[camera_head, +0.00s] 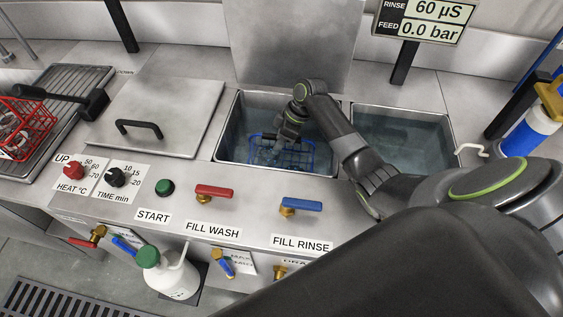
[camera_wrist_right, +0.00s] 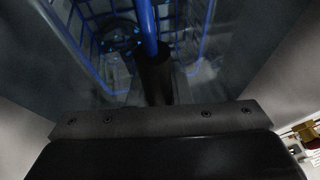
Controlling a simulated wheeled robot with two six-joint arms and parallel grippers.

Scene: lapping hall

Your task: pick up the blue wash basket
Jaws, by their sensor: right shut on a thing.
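The blue wash basket (camera_head: 300,158) sits low in the left open tank (camera_head: 225,150), in the water. It is a blue wire frame with some small pieces in it that I cannot make out clearly. My right gripper (camera_head: 287,135) reaches down into that tank over the basket. In the right wrist view, the blue basket (camera_wrist_right: 92,72) fills the upper part, and its blue bar runs down to the dark jaws of my right gripper (camera_wrist_right: 155,75), which are shut on it. The gripper hides part of the basket. My left gripper is not in view.
A second tank (camera_head: 400,135) with water lies to the right. A grey lid (camera_head: 165,105) with a black handle lies to the left. A red basket (camera_head: 25,130) stands on a drainer at far left. Red (camera_head: 215,191) and blue (camera_head: 300,204) levers stick up along the front.

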